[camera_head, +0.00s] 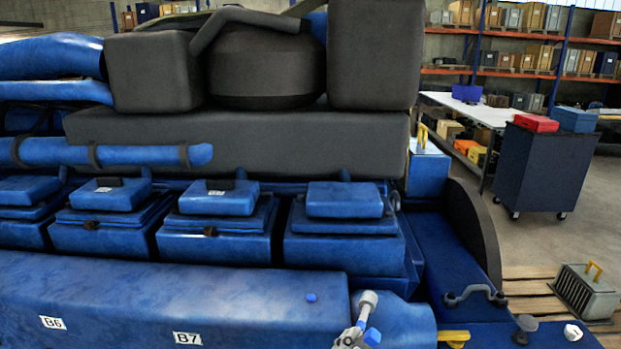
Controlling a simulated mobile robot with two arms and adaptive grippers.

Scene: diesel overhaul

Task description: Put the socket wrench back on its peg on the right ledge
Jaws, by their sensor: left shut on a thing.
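My left gripper (361,334) shows at the bottom edge, right of the middle, in front of the blue engine side. It is shut on a grey tool with a round pale head, the socket wrench (368,299), which points upward. The lower part of the wrench is hidden by the gripper and the frame edge. The blue right ledge (470,335) lies at the lower right. A dark round-topped peg-like piece (525,323) stands on it, with a white piece (573,332) farther right. I cannot tell which is the wrench's peg. My right gripper is not in view.
A yellow piece (454,337) lies at the ledge's left end. A grey ribbed crate (586,292) stands on a pallet at right. A dark cart (545,165) and shelves stand farther back.

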